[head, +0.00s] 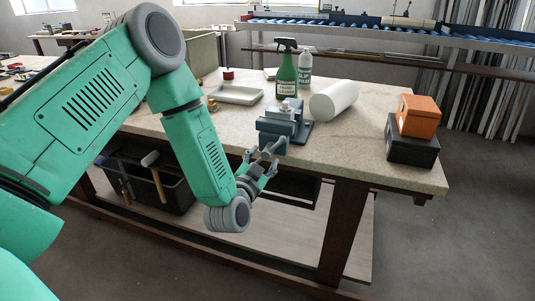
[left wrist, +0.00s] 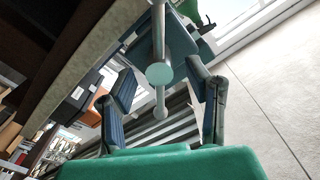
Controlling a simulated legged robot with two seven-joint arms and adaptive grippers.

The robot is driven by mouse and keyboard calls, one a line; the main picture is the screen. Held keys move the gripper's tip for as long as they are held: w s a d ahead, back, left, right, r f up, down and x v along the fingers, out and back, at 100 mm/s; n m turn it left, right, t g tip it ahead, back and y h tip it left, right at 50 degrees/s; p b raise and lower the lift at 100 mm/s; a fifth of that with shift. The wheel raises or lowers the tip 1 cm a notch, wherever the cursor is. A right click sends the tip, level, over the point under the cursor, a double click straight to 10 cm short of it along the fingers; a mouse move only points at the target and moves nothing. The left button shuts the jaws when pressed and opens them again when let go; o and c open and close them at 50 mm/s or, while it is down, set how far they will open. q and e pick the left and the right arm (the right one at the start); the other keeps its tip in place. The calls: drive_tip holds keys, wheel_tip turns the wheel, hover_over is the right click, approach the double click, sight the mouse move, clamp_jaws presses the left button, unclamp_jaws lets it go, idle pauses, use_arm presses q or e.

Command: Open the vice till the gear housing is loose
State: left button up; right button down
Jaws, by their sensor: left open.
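The blue-grey vice (head: 281,127) is mounted at the front edge of the workbench. A small light-grey part, apparently the gear housing (head: 287,106), shows at the top of its jaws; whether it is clamped is too small to tell. My left gripper (head: 263,160) is in front of the vice, just off the bench edge. In the left wrist view, the vice's screw end (left wrist: 160,75) and handle bar (left wrist: 160,103) lie between my left gripper's open fingers (left wrist: 164,88), with gaps on both sides. The housing is not clear there. My right gripper is not in view.
The workbench (head: 350,150) holds a green spray bottle (head: 286,75), a white bottle (head: 305,68), a white roll (head: 334,100) and a tray (head: 236,95). An orange box (head: 419,115) sits on a black box (head: 411,144) at right. A black bin (head: 170,190) stands below.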

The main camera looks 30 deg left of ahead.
use_arm(q)
drive_tip(key=shift+x, duration=1.45)
clamp_jaws()
